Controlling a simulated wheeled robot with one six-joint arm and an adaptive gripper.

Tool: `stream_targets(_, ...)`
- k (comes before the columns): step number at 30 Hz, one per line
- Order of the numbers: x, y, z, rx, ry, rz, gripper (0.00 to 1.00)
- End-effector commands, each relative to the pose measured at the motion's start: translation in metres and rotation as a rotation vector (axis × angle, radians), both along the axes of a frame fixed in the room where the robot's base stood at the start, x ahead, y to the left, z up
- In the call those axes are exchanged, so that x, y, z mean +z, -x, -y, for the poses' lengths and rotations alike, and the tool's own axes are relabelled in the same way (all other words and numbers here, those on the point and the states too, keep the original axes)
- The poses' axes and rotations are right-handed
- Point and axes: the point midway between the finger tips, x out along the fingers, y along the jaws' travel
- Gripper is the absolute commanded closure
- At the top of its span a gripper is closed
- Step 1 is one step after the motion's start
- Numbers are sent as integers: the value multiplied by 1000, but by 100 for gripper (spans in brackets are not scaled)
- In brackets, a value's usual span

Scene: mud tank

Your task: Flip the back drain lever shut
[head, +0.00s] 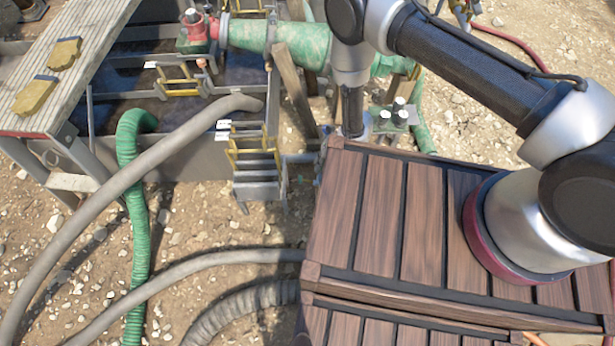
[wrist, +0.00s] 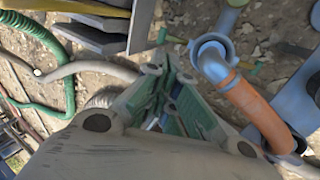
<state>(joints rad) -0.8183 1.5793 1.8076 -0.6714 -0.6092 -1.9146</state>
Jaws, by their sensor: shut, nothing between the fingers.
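My gripper (wrist: 168,78) is shut and empty in the wrist view, its green-padded fingers together above the stony ground. In the head view my arm reaches down past the far edge of the wooden deck, and the fingertips are hidden there. A small green handle (wrist: 165,37) shows beyond the fingertips beside the grey tank wall; it may be a drain lever, but I cannot tell whether it is the back one or how it is set. In the head view a thin pipe fitting (head: 300,160) leaves the tank near the deck corner; no lever is clear on it.
The grey mud tank (head: 200,165) stands at the left, with a yellow-railed step (head: 255,160). A grey hose (head: 130,170) and a green hose (head: 135,240) cross the ground. In the wrist view an orange pipe (wrist: 250,105) with a grey elbow lies right of my fingers.

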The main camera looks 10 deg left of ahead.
Motion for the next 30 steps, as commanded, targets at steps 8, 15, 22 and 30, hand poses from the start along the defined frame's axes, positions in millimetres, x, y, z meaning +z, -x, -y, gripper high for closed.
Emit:
stream_targets(8,0,0,1,20,1,9,100)
stream_targets(15,-8,1,-3,21,2,10,100)
stream_targets(22,-45,6,-18,21,3,8,100)
stream_targets(30,-96,11,-42,20,2,9,100)
